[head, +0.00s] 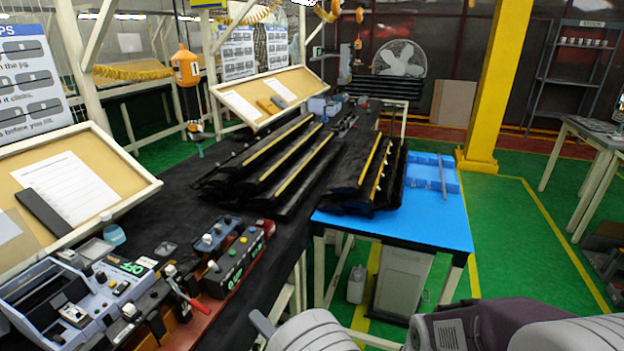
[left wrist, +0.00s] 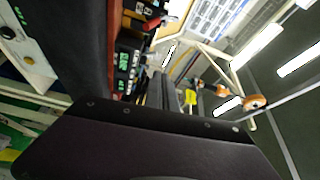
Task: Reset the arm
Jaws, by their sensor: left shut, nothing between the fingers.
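Only parts of my arms show along the bottom of the head view. My left gripper (head: 262,323) appears as a small grey tip at the bottom, beside a pale grey arm link. It is shut and empty, apart from the trim pieces and the bench devices. Most of it is cut off by the frame edge or hidden by the link. In the left wrist view a large dark panel fills the bottom, and the fingertips cannot be made out. My right gripper is not in view.
Long black trims with yellow strips (head: 262,160) lie on the black bench (head: 170,190). More black trim (head: 368,180) lies on the blue table (head: 430,228). Control boxes (head: 236,262) crowd the near bench. A yellow post (head: 500,80) stands behind. The green floor at right is mostly clear.

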